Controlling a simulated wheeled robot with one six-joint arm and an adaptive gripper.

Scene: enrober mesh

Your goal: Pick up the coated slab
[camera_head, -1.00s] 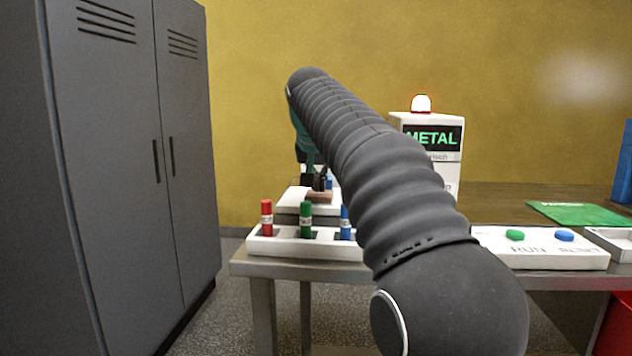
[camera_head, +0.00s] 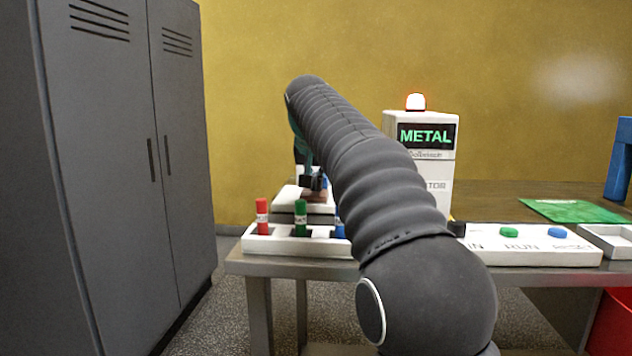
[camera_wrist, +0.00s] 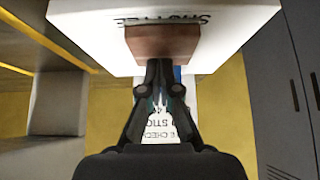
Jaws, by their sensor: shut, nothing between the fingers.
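The coated slab (camera_head: 314,195) is a small brown block on a white platform (camera_head: 290,200) at the back of the left table. In the wrist view the slab (camera_wrist: 163,42) lies at the edge of the white platform (camera_wrist: 90,25), which bears dark lettering. My gripper (camera_wrist: 160,66) is shut, with its fingertips close together right at the slab's near side; nothing is between them. I cannot tell whether they touch it. In the head view my gripper (camera_head: 313,181) is small, just above and beside the slab, partly hidden by my arm.
A white rack (camera_head: 285,247) with red (camera_head: 262,217) and green (camera_head: 300,218) markers stands in front. A blue marker is mostly hidden by my arm. A METAL detector box (camera_head: 428,150) and a button panel (camera_head: 530,246) stand to the right. A grey locker (camera_head: 110,180) stands left.

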